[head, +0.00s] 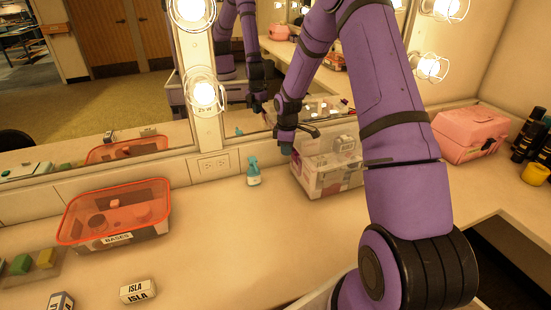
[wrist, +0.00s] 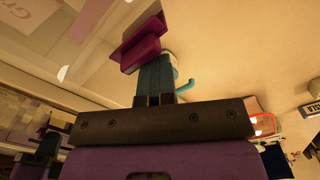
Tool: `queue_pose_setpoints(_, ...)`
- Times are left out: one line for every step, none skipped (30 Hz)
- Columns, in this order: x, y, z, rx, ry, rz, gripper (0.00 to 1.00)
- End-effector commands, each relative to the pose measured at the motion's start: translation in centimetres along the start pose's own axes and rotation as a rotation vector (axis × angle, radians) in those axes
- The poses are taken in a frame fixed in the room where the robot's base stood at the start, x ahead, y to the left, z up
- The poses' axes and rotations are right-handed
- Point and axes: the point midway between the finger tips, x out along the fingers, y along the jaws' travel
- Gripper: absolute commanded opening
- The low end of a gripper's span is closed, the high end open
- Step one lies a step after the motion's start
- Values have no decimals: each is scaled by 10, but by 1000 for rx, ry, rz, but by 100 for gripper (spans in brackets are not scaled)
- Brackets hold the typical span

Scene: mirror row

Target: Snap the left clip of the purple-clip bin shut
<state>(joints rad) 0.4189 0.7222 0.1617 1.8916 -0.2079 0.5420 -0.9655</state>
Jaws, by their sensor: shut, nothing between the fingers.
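The clear purple-clip bin (head: 318,183) stands on the counter near the mirror, partly behind my arm in the head view. In the wrist view its wall with faint lettering (wrist: 92,18) fills the upper left. A magenta-purple clip (wrist: 142,42) stands out at an angle beside that wall. My gripper (head: 286,150) is at the bin's left side. In the wrist view its teal fingers (wrist: 153,76) are together, with nothing between them, and their tips are at the clip. I cannot tell whether they touch it. The clip is not clear in the head view.
A teal spray bottle (head: 253,173) stands just left of the bin. An orange-lidded BASES bin (head: 160,228) is further left, and a pink case (head: 462,139) is to the right. An ISLA box (head: 137,291) lies in front. The mirror (head: 130,75) is close behind.

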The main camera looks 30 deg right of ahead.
Motion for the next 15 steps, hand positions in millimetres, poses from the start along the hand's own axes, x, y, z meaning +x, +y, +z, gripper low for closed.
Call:
queue_pose_setpoints(2, 0, 3, 2, -3, -4, 0)
queue_pose_setpoints(2, 0, 4, 2, -3, -4, 0)
queue_pose_setpoints(2, 1, 5, 2, -3, -4, 0)
queue_pose_setpoints(1, 1, 6, 2, -3, -5, 0)
queue_pose_setpoints(1, 1, 6, 2, -3, -5, 0)
queue_pose_setpoints(1, 2, 7, 1, -3, -5, 0)
queue_pose_setpoints(1, 2, 7, 1, -3, -5, 0)
queue_pose_setpoints(1, 2, 7, 1, -3, -5, 0)
queue_pose_setpoints(1, 2, 8, 1, -3, -5, 0)
queue_pose_setpoints(1, 2, 8, 1, -3, -6, 0)
queue_pose_setpoints(1, 2, 8, 1, -3, -6, 0)
queue_pose_setpoints(1, 2, 8, 1, -3, -6, 0)
queue_pose_setpoints(1, 2, 8, 1, -3, -6, 0)
queue_pose_setpoints(2, 2, 8, 1, -3, -6, 0)
queue_pose_setpoints(2, 2, 8, 1, -3, -6, 0)
